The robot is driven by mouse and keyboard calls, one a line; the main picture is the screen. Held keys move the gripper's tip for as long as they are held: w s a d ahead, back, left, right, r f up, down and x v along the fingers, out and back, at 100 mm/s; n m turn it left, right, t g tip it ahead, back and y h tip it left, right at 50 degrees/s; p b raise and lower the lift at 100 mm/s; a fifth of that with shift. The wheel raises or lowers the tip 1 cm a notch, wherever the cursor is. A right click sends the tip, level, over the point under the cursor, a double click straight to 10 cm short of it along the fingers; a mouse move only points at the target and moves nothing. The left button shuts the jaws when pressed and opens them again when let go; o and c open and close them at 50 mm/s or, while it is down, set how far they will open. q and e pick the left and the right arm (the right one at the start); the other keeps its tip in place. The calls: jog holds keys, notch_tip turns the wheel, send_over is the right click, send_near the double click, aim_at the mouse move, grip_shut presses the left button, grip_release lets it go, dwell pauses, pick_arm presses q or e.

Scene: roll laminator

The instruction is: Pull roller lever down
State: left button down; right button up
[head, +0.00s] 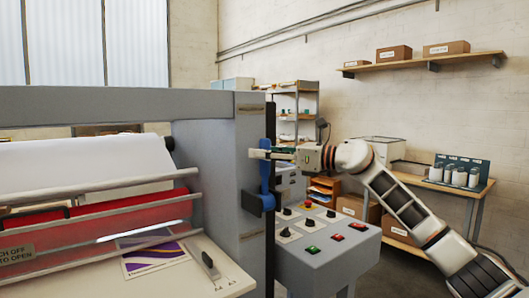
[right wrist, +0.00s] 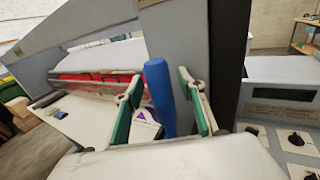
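The blue roller lever (head: 267,190) stands upright on the right side of the grey laminator (head: 218,170). Its blue handle (right wrist: 159,90) also shows in the right wrist view, between my fingers. My right gripper (head: 262,153) reaches in from the right at the height of the lever. Its two green-padded fingers (right wrist: 162,92) are apart, one on each side of the handle, with a visible gap on both sides. In the head view the fingers cross in front of part of the lever. My left gripper does not show.
A control panel (head: 318,243) with knobs and coloured buttons stands just right of the lever, below my right arm. The laminator's rollers and red sheet (head: 110,232) are at left. A workbench (head: 440,187) with bottles stands behind my arm.

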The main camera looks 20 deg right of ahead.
grip_shut()
jog(key=shift+s, duration=0.1)
